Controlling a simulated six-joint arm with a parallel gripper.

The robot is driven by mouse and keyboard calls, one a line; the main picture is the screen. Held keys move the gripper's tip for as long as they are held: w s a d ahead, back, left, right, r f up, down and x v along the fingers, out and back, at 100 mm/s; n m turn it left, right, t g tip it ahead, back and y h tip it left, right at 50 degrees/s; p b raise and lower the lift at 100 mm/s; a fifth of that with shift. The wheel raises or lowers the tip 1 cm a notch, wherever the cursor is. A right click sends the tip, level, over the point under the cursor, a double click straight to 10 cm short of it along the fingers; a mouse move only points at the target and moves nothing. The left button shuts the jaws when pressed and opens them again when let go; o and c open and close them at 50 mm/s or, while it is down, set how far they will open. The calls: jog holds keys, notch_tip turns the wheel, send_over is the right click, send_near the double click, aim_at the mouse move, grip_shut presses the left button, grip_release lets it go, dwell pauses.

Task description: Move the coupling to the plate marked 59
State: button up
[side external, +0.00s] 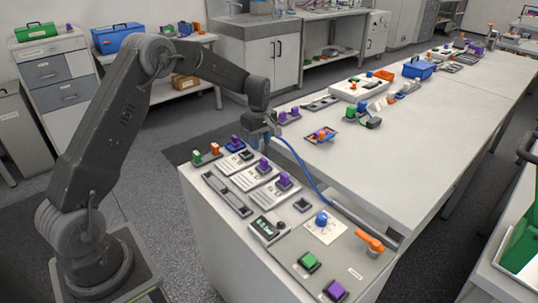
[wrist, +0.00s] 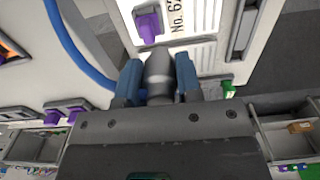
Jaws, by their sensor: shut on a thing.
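My gripper (wrist: 157,78) has its two blue fingers closed on the sides of a grey rounded coupling (wrist: 158,68) in the wrist view. In the side view my gripper (side external: 258,138) is above the far end of the near bench, and the coupling is too small to make out. A blue cable (side external: 305,172) runs from the gripper area to the bench's right edge; it also shows in the wrist view (wrist: 72,45). A white plate (wrist: 190,18) with a purple block is ahead of the coupling, its label partly seen as "No. 6". I cannot read 59 on any plate.
A blue knob (side external: 321,218), an orange handle (side external: 370,241) and a green block (side external: 308,262) are nearer the front. The long bench (side external: 390,160) has clear room.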

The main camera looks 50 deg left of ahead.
jog(key=w+a+f+n, duration=0.1)
jog(key=w+a+n, duration=0.15)
jog(key=a, duration=0.75)
jog(key=shift+n, duration=0.35)
jog(key=shift+s+f, duration=0.15)
jog(key=shift+f, duration=1.65)
jog(key=shift+s+f, duration=0.15)
jog(key=shift+f, duration=1.65)
jog(key=shift+f, duration=0.2)
jog(key=o, duration=1)
